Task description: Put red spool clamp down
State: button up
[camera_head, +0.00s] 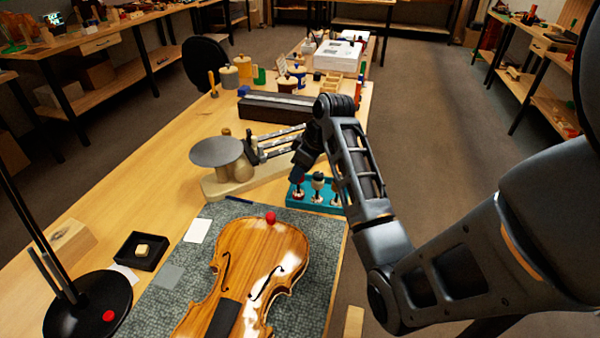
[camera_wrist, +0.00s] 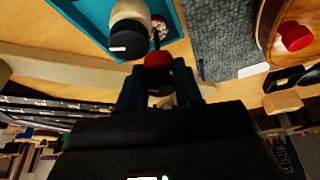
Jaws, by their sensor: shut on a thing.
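My gripper (camera_wrist: 158,88) is shut on the red spool clamp (camera_wrist: 158,62), whose rounded red end shows between the fingers in the wrist view. In the head view my gripper (camera_head: 299,165) is over the left end of the teal tray (camera_head: 330,208), with the clamp below it. I cannot tell whether the held clamp touches the tray. Another red piece (camera_head: 271,217) sits at the violin's upper edge.
The violin (camera_head: 270,262) lies on a grey mat (camera_head: 315,300) in front of the tray. A scale with a round grey plate (camera_head: 216,151) stands left of the gripper. A long dark box (camera_head: 280,108) is behind. The lamp base (camera_head: 88,300) and black dish (camera_head: 130,256) are at left.

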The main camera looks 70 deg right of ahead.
jog(key=shift+f, duration=0.55)
jog(key=o, duration=1.1)
jog(key=shift+f, duration=0.1)
jog(key=shift+c, duration=0.2)
jog(key=p+v, duration=0.2)
jog(key=v, duration=1)
jog(key=shift+w, duration=0.1)
